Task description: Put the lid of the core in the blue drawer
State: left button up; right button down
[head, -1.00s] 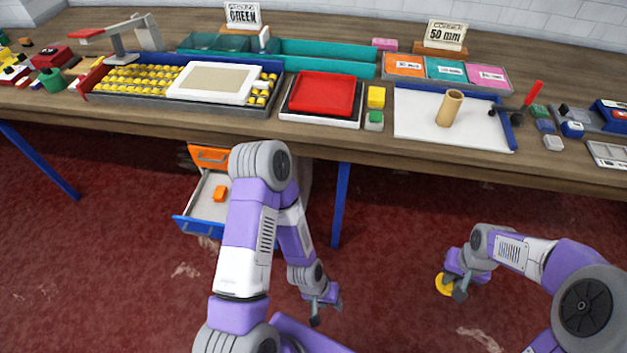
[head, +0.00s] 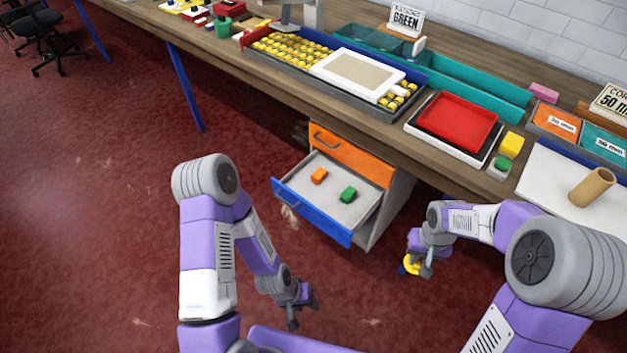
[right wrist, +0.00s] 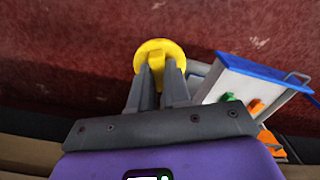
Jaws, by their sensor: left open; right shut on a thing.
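My right gripper (head: 418,265) is shut on a round yellow lid (head: 410,264), just right of the open drawer and below the table edge. In the right wrist view the lid (right wrist: 158,58) sits between the fingertips. The blue drawer (head: 314,212) is pulled open in the cabinet under the table. An orange block (head: 319,176) and a green block (head: 348,194) lie apart inside it, with bare drawer floor around them. The drawer also shows at the right of the right wrist view (right wrist: 262,70). My left gripper (head: 301,313) is open and empty over the floor.
A shut orange drawer (head: 350,155) is above the blue one. On the table are a tray of yellow pieces (head: 290,46), a red tray (head: 455,119) and a yellow block (head: 511,145). The floor left of the drawer is clear.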

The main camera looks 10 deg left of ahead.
aim_at(324, 200)
jog(key=u, duration=0.5)
jog(key=i, duration=0.75)
jog(key=u, duration=0.9)
